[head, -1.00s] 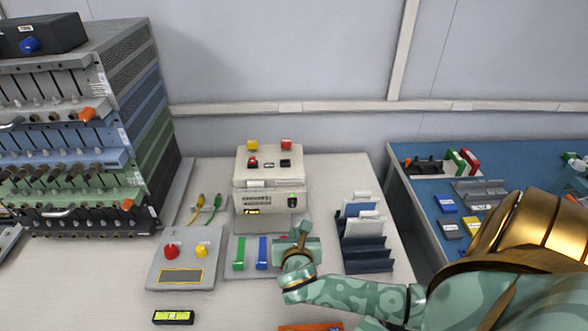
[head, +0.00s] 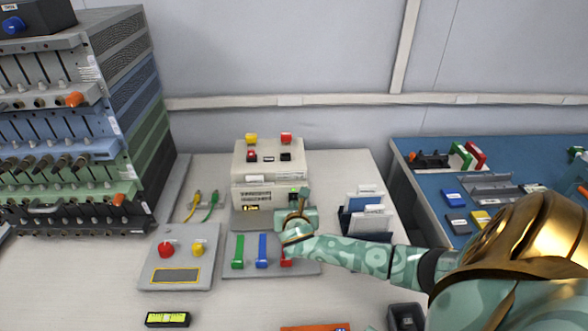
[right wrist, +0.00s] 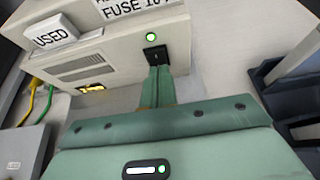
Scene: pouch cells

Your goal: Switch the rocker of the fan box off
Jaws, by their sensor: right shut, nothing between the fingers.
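The fan box (head: 262,194) is a cream box at the back middle of the bench. In the right wrist view, its front (right wrist: 115,62) has a small black rocker (right wrist: 157,53) under a lit green lamp (right wrist: 151,37). My right gripper (head: 303,191) is at the right part of the box front. In the right wrist view, its shut, empty fingers (right wrist: 158,72) point at the rocker and cover its lower edge. I cannot tell whether they touch it, nor which way the rocker is tipped. My left gripper is not in view.
A cream unit with yellow and red knobs (head: 268,157) sits above the fan box. A panel with green and blue levers (head: 262,250) lies in front. A grey button box (head: 180,262) is left, a dark card rack (head: 368,222) right. A tall rack (head: 75,130) fills the left.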

